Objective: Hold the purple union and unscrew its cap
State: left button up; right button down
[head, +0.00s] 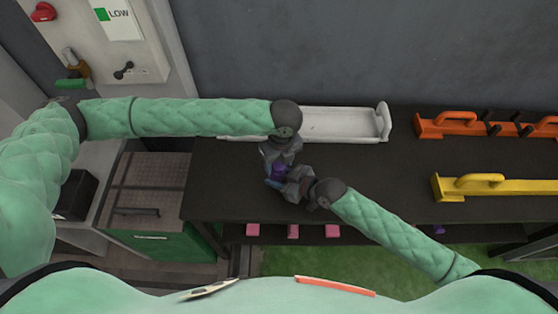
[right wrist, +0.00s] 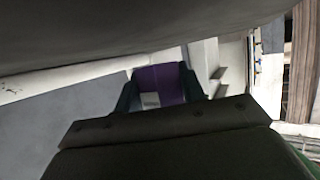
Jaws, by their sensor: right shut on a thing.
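The purple union (head: 278,170) is a small dark purple piece above the dark table, between my two grippers. Its cap cannot be told apart from its body. My right gripper (head: 274,178) reaches it from the lower right. In the right wrist view the purple piece (right wrist: 160,80) sits between the two dark fingers, which are shut on it. A small pale patch shows on its lower middle. My left gripper (head: 272,157) comes down just behind the union, very close to it. Its fingers are too small and hidden to show whether they grip it.
A dark table (head: 400,170) spans the middle. A white tray (head: 335,124) lies at its back, partly behind my left arm. An orange rack (head: 455,128) and a yellow rack (head: 495,190) are at right. The table right of centre is clear.

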pick_arm(q)
jog(key=c, duration=0.9)
jog(key=shift+o, duration=0.2)
jog(key=n, duration=0.6)
jog(key=shift+w, duration=0.1)
jog(key=n, duration=0.5)
jog(key=shift+h, duration=0.3)
jog(key=shift+w+n, duration=0.1)
jog(key=shift+n, duration=0.4)
jog(key=n, duration=0.6)
jog(key=shift+a, duration=0.15)
